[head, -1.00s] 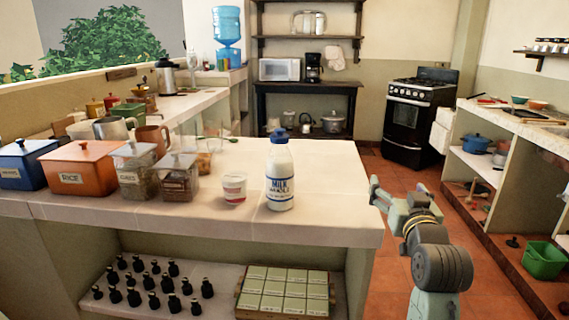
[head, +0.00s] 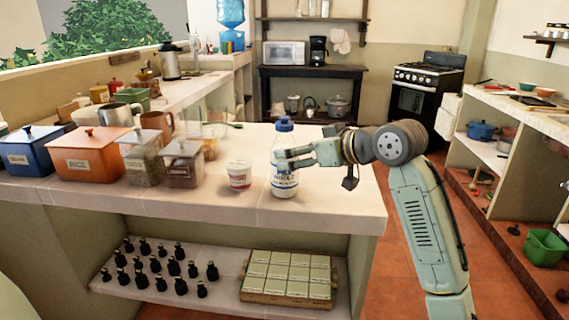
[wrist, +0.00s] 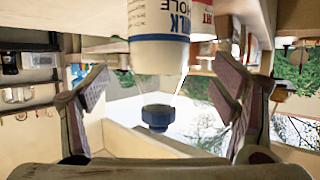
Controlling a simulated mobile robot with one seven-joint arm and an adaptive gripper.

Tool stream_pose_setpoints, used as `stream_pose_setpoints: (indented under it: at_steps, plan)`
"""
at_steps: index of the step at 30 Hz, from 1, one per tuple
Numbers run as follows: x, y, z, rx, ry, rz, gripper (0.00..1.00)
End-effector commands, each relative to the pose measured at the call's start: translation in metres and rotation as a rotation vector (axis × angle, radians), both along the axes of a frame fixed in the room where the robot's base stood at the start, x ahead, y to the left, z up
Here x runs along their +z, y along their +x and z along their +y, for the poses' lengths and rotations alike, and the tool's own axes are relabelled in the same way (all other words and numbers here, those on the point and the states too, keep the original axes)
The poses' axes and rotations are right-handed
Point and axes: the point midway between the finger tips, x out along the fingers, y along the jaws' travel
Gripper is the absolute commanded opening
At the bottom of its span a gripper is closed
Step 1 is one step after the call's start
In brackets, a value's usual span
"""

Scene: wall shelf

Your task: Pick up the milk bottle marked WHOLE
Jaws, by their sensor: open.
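The milk bottle (head: 285,188) stands upright on the pale counter, white with a blue cap and blue lettering. In the wrist view the bottle (wrist: 158,50) appears upside down, and its label reads MILK and, partly cut off, "HOLE". My gripper (head: 288,158) is open at the bottle's upper half, reaching in from the right. One finger crosses in front of the bottle in the head view and hides part of its label. In the wrist view the bottle shows between the spread fingers of my gripper (wrist: 160,92), with gaps on both sides.
A small white and red cup (head: 239,175) stands just left of the bottle. Two glass jars (head: 183,165), an orange box (head: 87,160) and a blue box (head: 28,155) are further left. The counter (head: 330,200) is clear at its front right.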

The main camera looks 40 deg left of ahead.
Motion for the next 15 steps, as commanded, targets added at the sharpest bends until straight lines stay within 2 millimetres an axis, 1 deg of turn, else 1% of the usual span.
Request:
stream_pose_setpoints:
  at_steps: [5,12,15]
  plan:
    - [-0.003,0.002,0.012,0.000,0.000,0.000,0.80]
    - [-0.017,0.007,0.045,0.001,-0.001,0.001,0.80]
    - [-0.020,0.009,0.052,-0.001,0.001,-0.001,0.80]
